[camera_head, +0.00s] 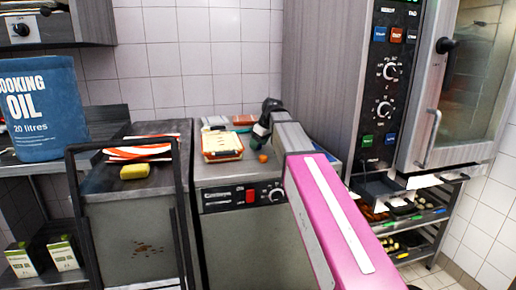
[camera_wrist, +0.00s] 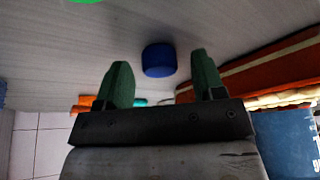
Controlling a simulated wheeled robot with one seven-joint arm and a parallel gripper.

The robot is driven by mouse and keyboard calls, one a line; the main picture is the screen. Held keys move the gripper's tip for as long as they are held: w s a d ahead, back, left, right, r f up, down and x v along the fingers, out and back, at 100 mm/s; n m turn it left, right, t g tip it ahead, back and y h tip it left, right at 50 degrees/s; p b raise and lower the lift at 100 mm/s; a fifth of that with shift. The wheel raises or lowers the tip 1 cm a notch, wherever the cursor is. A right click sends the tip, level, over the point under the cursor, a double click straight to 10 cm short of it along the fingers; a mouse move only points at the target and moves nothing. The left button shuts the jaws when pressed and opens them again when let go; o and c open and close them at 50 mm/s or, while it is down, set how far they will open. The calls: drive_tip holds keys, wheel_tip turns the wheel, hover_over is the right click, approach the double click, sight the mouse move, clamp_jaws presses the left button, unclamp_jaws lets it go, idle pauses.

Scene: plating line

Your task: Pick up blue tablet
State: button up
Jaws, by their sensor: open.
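A dark blue, short round piece (camera_wrist: 159,60), which looks like the blue tablet, sits on a grey wood-grain surface in the wrist view. It lies between the lines of my two green fingers, a little beyond or level with their tips. My gripper (camera_wrist: 160,75) is open, with nothing clearly held. In the head view, my gripper (camera_head: 264,122) is at the end of my pink arm, over the back right of the middle counter. I cannot make out the tablet there; my arm and gripper may hide it.
A small orange piece (camera_head: 262,158) lies on the counter below my gripper. A stack with bread-like layers (camera_head: 222,146) stands just left. A yellow sponge-like block (camera_head: 134,172) and a blue oil drum (camera_head: 42,110) are farther left. A tall oven (camera_head: 400,90) stands right.

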drive_tip(key=shift+f, duration=0.1)
drive_tip(key=c, duration=1)
